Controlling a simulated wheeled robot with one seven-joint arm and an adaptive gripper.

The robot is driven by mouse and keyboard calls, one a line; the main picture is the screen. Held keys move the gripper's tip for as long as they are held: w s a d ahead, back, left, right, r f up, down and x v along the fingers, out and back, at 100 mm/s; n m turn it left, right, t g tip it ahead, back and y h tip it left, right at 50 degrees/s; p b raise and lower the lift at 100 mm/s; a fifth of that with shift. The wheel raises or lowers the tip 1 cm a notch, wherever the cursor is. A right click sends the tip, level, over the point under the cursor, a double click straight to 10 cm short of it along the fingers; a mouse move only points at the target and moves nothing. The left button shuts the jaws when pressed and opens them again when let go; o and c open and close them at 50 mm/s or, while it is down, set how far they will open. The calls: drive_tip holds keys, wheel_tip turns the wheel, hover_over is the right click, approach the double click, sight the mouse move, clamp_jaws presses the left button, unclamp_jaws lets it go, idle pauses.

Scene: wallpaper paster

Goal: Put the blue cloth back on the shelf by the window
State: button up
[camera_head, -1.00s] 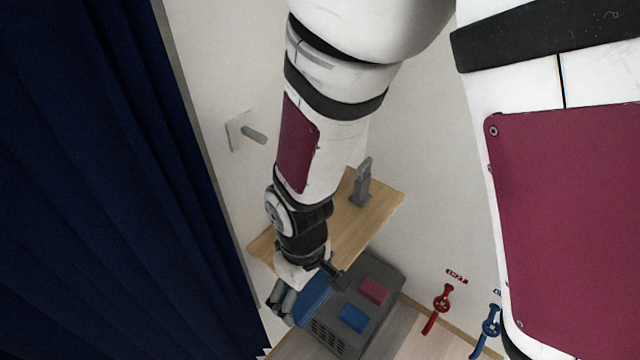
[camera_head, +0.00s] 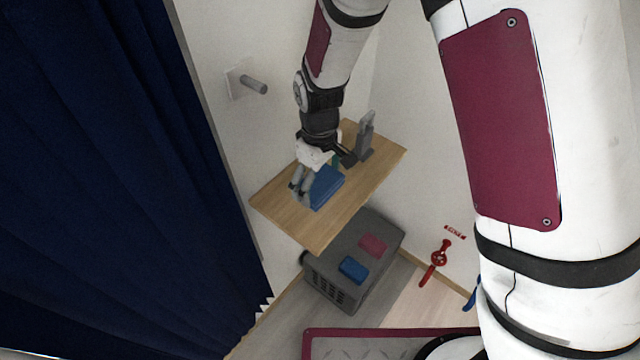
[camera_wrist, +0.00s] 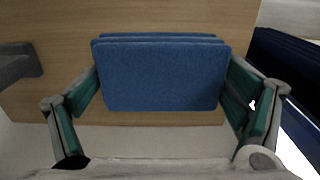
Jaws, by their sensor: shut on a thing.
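The blue cloth (camera_head: 324,188) is a folded, padded-looking rectangle. My gripper (camera_head: 311,186) is shut on it, and in the wrist view its two green-padded fingers press on the left and right sides of the cloth (camera_wrist: 160,75). In the head view the cloth is over the wooden shelf (camera_head: 278,205), near its middle. The shelf also fills the upper part of the wrist view (camera_wrist: 60,100). I cannot tell whether the cloth touches the shelf top.
A grey upright object (camera_head: 366,136) stands at the shelf's back right. Below is a dark grey box (camera_head: 375,272) with a blue and a pink pad on top. A dark blue curtain (camera_head: 120,180) hangs at left; a wall peg (camera_head: 252,84) sticks out above.

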sight(320, 187)
drive_tip(key=shift+w+d+f, duration=0.1)
drive_tip(key=shift+w+f, duration=0.15)
drive_tip(key=shift+f, duration=0.55)
drive_tip(key=shift+w+f, duration=0.2)
drive_tip(key=shift+f, duration=0.6)
drive_tip(key=o, duration=0.9)
drive_tip(key=shift+f, duration=0.1)
